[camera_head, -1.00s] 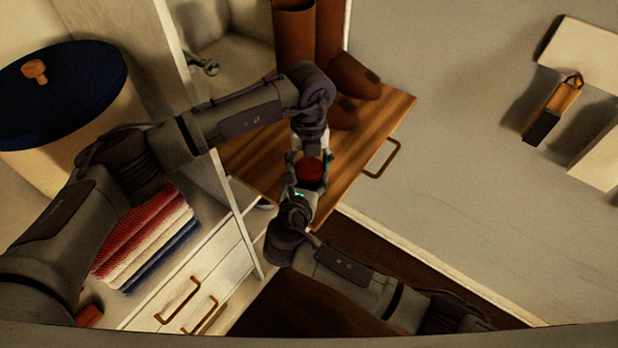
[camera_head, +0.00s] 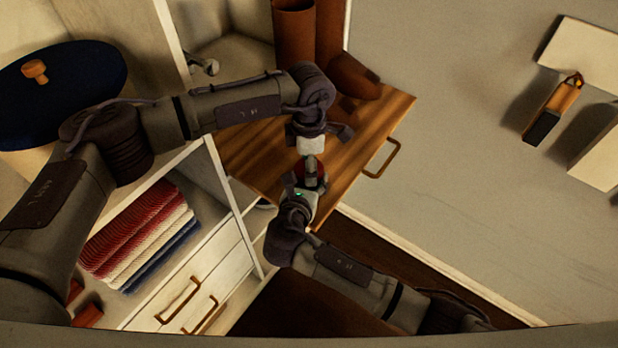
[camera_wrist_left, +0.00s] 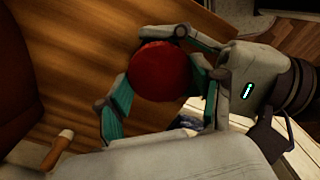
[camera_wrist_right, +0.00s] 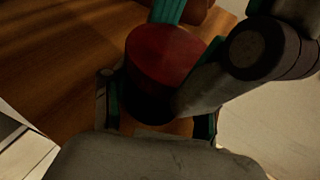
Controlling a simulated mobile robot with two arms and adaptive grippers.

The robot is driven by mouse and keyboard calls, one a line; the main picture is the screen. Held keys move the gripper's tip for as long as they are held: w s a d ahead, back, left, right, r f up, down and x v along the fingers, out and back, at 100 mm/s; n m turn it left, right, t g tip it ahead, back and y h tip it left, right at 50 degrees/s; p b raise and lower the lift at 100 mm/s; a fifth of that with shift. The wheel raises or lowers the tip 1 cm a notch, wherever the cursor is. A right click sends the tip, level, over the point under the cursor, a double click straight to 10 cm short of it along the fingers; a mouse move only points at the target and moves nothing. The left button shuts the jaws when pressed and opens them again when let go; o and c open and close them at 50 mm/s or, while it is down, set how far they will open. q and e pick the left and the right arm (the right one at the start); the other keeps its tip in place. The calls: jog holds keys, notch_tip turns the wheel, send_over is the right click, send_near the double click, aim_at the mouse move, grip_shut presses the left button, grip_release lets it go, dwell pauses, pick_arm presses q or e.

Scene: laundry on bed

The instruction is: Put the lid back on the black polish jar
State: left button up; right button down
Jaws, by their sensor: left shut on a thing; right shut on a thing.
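The round red lid (camera_wrist_left: 163,70) is seen from above in the left wrist view. In the right wrist view the red lid (camera_wrist_right: 165,55) is on top of the black polish jar (camera_wrist_right: 148,106); whether it is fully seated I cannot tell. My left gripper (camera_head: 311,165) is shut on the lid, its fingers at opposite sides of the rim. My right gripper (camera_head: 306,183) is shut on the jar below, its fingers (camera_wrist_right: 158,118) around the dark body. In the head view a left finger covers much of the lid, and the jar is hidden.
A wooden pull-out board (camera_head: 262,160) with a brass handle (camera_head: 384,158) lies beneath the grippers. Brown boots (camera_head: 294,35) stand close behind my left gripper.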

pick_arm(q)
jog(key=o, duration=1.3)
jog(key=shift+r, duration=2.25)
jog(key=shift+c, duration=0.5)
